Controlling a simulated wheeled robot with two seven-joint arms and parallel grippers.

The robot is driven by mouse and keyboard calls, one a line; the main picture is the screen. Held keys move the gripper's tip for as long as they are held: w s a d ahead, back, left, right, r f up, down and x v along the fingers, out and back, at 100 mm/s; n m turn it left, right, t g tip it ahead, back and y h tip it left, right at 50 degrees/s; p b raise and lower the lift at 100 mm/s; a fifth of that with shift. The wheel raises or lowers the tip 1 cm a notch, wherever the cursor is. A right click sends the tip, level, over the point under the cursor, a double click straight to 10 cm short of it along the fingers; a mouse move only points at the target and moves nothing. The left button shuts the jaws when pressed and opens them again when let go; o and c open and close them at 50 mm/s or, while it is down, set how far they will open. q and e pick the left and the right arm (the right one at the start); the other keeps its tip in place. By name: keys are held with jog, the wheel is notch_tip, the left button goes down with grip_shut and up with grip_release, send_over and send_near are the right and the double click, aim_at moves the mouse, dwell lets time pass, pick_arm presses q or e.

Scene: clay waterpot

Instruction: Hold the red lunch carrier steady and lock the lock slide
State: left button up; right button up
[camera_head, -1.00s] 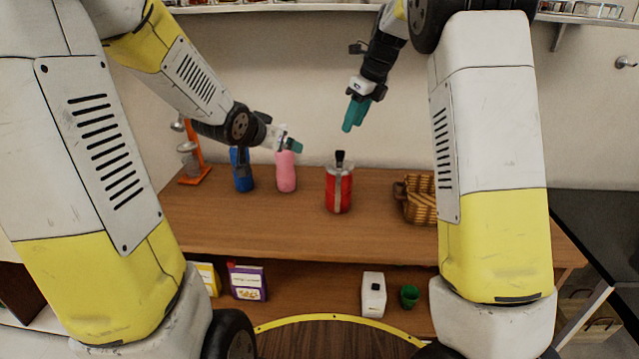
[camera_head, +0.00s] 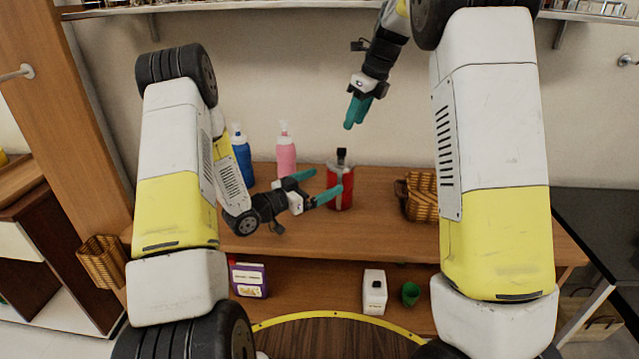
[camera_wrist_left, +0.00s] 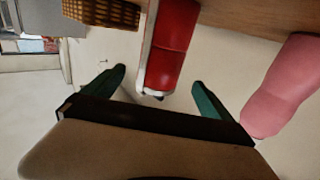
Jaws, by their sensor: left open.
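The red lunch carrier (camera_head: 347,198) stands upright on the wooden counter, with a dark piece on top; its lock slide is too small to make out. My left gripper (camera_head: 322,181) is open and empty, just left of the carrier and pointing at it. One finger overlaps the carrier in the head view; contact cannot be told. In the left wrist view, the carrier (camera_wrist_left: 175,38) appears ahead, in line with the gap between the open fingers (camera_wrist_left: 158,78). My right gripper (camera_head: 350,124) hangs above the counter, apart from the carrier; its finger gap does not show.
A pink bottle (camera_head: 286,156) and a blue bottle (camera_head: 243,160) stand left of the carrier. A wicker basket (camera_head: 421,197) stands to its right. A lower shelf holds a purple box (camera_head: 248,281), a white item (camera_head: 374,293) and a green cup (camera_head: 410,293).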

aim_at(340, 174)
pick_arm(q)
jog(key=x, duration=0.7)
jog(key=shift+w+d, duration=0.15)
jog(key=shift+d, duration=0.1)
jog(key=shift+c, duration=0.3)
